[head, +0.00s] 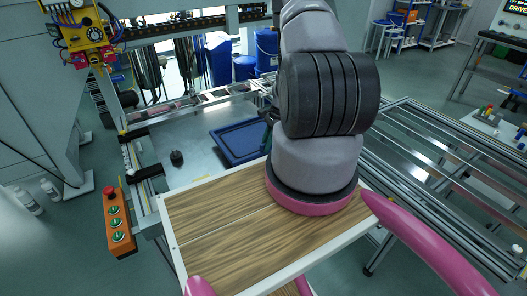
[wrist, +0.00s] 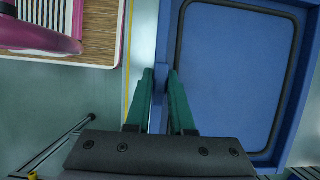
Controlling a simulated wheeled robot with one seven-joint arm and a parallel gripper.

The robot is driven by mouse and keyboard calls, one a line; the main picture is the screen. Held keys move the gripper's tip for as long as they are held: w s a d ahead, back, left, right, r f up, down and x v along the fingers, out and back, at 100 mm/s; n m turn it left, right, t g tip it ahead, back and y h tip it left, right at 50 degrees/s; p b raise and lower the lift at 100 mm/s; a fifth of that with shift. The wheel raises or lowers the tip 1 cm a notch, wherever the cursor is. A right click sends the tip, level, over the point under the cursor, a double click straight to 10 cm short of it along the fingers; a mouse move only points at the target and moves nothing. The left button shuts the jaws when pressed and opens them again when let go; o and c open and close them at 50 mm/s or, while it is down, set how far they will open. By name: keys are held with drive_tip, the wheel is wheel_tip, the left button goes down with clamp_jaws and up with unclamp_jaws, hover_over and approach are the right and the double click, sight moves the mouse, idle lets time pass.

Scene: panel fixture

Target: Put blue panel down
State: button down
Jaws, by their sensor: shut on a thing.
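The blue panel (head: 235,141) is a flat rectangle with a raised rim and a dark inner line. In the head view it is left of my arm, over the grey surface of the metal fixture (head: 190,172). In the wrist view the panel (wrist: 235,75) fills the right side. My gripper (wrist: 161,80) has green fingers on both sides of the panel's near rim, shut on it. In the head view my arm hides most of the gripper and the panel's right end. I cannot tell whether the panel touches the surface beneath it.
A small dark knob (head: 176,157) stands on the fixture left of the panel. An orange button box (head: 118,217) is at the fixture's left front corner. A metal rail frame (head: 440,150) extends at right. Blue bins (head: 220,62) stand behind.

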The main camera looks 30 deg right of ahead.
drive_tip(key=shift+f, duration=1.95)
drive_tip(key=c, duration=0.8)
unclamp_jaws()
drive_tip(key=v, duration=1.2)
